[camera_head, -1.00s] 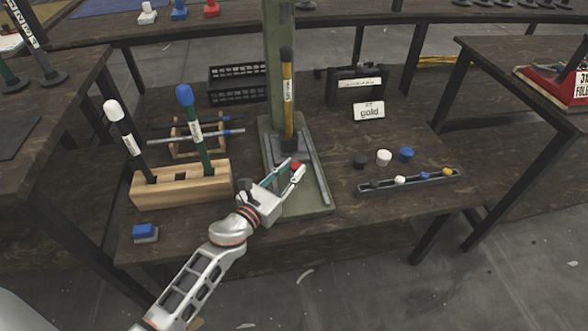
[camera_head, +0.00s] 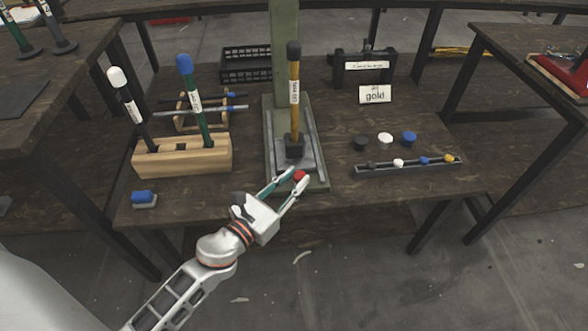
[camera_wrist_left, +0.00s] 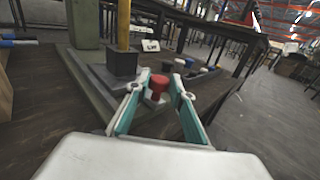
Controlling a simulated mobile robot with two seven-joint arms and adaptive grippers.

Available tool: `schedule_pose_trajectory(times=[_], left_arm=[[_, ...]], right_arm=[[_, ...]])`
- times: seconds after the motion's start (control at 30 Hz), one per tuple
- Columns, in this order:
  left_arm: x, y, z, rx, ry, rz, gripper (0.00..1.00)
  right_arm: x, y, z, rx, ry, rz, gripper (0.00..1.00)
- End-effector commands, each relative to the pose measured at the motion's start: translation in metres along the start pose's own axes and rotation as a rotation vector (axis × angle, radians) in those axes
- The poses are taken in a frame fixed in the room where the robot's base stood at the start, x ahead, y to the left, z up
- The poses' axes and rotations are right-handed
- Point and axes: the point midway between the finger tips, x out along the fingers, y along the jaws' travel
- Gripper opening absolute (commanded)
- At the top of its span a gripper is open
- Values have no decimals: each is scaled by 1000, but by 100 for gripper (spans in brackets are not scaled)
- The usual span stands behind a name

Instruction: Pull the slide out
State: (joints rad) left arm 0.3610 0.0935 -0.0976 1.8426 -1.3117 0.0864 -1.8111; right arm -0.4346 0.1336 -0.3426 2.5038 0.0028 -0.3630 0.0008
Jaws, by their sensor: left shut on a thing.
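The press (camera_head: 283,60) is a green-grey column on a flat base (camera_head: 268,120). A grey slide (camera_head: 296,163) lies on the base and carries a dark block (camera_head: 294,146). A gold-coloured rod with a black top (camera_head: 294,75) stands upright in that block. The slide's red knob (camera_head: 300,176) is near the base's front edge. My left gripper (camera_head: 299,178) is shut on the red knob, one finger on each side. The left wrist view shows the knob (camera_wrist_left: 159,83) between the fingers. My right gripper is in neither current view.
A wooden block (camera_head: 182,157) holding white- and blue-topped rods stands to the left. A blue-topped stamp (camera_head: 144,198) is at the front left. A grey tray (camera_head: 410,166) with small coloured pieces lies to the right, by a "gold" sign (camera_head: 375,95).

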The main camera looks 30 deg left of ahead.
Motion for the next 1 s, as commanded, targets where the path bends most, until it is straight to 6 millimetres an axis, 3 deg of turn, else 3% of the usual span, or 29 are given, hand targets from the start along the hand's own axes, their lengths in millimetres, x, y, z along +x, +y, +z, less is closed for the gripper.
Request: schedule_pose_trajectory(times=[0.3,0.83,0.87,0.9,1.0], left_arm=[[-22,-21,-2,-2,3,1,0],[-27,-28,-1,-2,2,-4,0],[-27,-28,-2,-3,3,-4,25],[-27,-28,-2,-3,3,-4,36],[-27,-27,-1,-2,2,-3,40]], right_arm=[[2,-8,-1,62,15,-12,0],[2,-12,1,89,15,-13,0],[2,-12,1,89,15,-13,0],[2,-11,1,88,15,-13,0],[2,-11,2,87,13,-12,0]])
